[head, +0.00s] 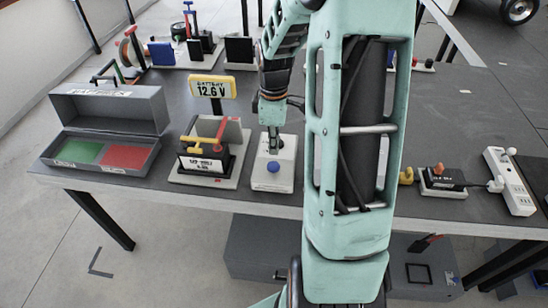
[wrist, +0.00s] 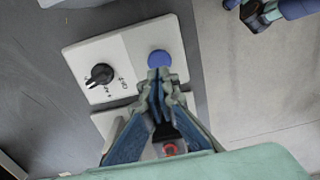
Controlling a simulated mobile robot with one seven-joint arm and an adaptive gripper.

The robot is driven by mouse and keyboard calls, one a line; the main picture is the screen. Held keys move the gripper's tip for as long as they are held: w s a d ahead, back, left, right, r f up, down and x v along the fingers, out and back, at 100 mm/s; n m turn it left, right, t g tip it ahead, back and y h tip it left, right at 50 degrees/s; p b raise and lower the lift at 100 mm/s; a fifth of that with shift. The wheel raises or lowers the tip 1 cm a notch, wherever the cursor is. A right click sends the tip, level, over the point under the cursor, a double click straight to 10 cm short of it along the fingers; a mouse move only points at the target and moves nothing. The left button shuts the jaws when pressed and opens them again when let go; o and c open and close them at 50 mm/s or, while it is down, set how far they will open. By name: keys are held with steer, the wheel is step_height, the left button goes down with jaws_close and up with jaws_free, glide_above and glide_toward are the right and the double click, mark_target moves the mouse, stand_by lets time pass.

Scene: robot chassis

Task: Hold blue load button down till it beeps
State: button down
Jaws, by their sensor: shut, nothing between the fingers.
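The blue button (head: 273,167) sits near the front edge of a white box (head: 284,184) on the table. In the wrist view the blue button (wrist: 159,59) shows just beyond my fingertips, on the white panel (wrist: 134,48). My gripper (head: 273,146) points down over the box, behind the button in the head view. My gripper (wrist: 160,76) is shut and holds nothing. Its tips appear close to the button's near edge, and I cannot tell whether they touch it. A black dial (wrist: 102,74) with small markings sits left of the button.
A yellow sign reading 12.6 V (head: 211,88) stands left of the box, behind a small stand with red and yellow clamps (head: 207,144). A grey open case (head: 106,127) is farther left. A white power strip (head: 510,180) lies at the right.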

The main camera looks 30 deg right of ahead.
mark_target(274, 165)
step_height(274, 165, down, 5)
steer(key=shift+f, duration=0.15)
stand_by(0.3)
